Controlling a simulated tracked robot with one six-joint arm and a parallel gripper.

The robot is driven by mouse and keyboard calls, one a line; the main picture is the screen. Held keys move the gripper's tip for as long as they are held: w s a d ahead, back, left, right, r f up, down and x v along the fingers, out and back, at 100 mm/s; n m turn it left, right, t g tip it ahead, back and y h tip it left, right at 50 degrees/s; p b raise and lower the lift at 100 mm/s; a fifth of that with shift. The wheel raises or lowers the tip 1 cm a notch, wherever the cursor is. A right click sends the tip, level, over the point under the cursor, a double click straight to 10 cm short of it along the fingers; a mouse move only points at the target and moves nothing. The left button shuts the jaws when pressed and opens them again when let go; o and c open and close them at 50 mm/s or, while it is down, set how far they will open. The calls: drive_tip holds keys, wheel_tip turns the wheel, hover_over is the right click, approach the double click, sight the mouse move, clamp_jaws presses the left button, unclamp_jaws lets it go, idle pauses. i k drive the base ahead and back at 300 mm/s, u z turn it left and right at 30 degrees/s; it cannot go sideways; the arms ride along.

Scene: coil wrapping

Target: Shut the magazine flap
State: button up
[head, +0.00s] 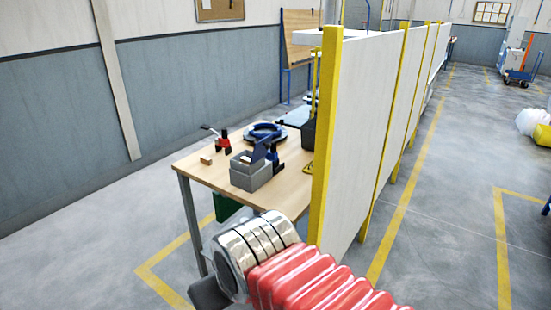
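On the wooden workbench (221,176) in the head view stands a grey box (249,173) near the front edge. A dark blue panel (256,151) stands up tilted at its top; it looks like a raised flap, but I cannot tell for sure that it is the magazine flap. A blue ring device (265,131) sits behind it, with a dark blue upright part (272,156) beside the box. My arm shows at the bottom, well in front of the bench and apart from it. My gripper's fingers do not show.
A red clamp-like tool (222,144) and a small wooden block (206,160) lie left of the box. A white partition with yellow posts (325,140) stands close at the bench's right. A green bin (228,208) is under the bench. Floor at left is clear.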

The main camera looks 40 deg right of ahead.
sight(261, 148)
drive_tip(key=k, duration=0.15)
drive_tip(key=z, duration=0.9)
drive_tip(key=i, duration=1)
drive_tip(key=k, duration=0.5)
drive_tip(key=u, duration=0.6)
